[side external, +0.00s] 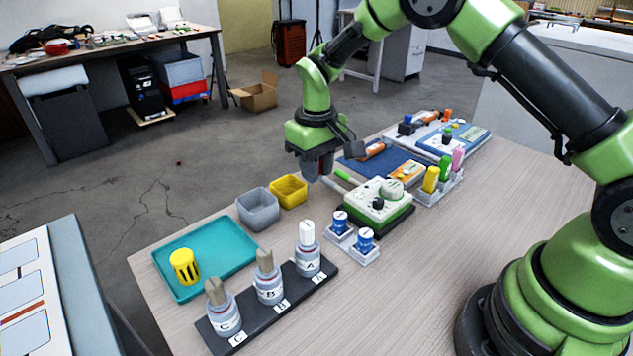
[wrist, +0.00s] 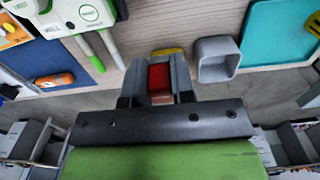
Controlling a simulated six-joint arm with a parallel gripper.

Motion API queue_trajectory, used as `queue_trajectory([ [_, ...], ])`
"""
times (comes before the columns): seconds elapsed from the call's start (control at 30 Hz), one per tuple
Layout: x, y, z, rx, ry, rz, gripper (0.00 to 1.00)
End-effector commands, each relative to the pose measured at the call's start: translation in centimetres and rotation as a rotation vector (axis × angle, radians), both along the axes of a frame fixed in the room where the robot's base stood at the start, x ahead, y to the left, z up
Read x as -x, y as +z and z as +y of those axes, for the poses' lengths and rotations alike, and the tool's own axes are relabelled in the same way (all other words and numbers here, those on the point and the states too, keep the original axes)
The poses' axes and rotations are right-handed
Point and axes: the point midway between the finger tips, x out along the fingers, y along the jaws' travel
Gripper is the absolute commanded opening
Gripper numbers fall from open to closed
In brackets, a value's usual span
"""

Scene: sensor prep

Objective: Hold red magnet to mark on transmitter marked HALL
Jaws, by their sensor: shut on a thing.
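My gripper (side external: 318,166) is shut on a red block, and hangs in the air beside the yellow and grey bins at the table's far edge. In the wrist view the red block (wrist: 158,78), which looks like the red magnet, sits between the two grey fingers (wrist: 159,70). A white and green device (side external: 378,203) with a dark knob stands to the right of my gripper, apart from it. It also shows at the top left of the wrist view (wrist: 88,13). I cannot read HALL on any device, so I cannot tell which one is the transmitter.
A grey bin (side external: 258,210) and a yellow bin (side external: 289,192) stand near my gripper. A teal tray (side external: 215,257) holds a yellow slotted cup (side external: 184,266). Bottles A, B and C stand on a black rack (side external: 245,338). Blue-capped bottles (side external: 365,240) and colored tubes (side external: 431,180) stand right.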

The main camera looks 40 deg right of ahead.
Motion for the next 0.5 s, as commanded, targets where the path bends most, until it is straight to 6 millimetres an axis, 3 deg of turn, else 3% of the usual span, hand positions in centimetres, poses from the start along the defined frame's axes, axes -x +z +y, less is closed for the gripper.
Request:
queue_trajectory([
  [0.23, -0.01, 0.18, 0.0, 0.0, 0.0, 0.0, 0.0],
  [0.27, -0.01, 0.17, 0.0, 0.0, 0.0, 0.0, 0.18],
  [0.3, -0.01, 0.17, 0.0, 0.0, 0.0, 0.0, 0.09],
  [0.5, 0.3, 0.24, -0.87, 0.0, -0.004, -0.001, 0.08],
])
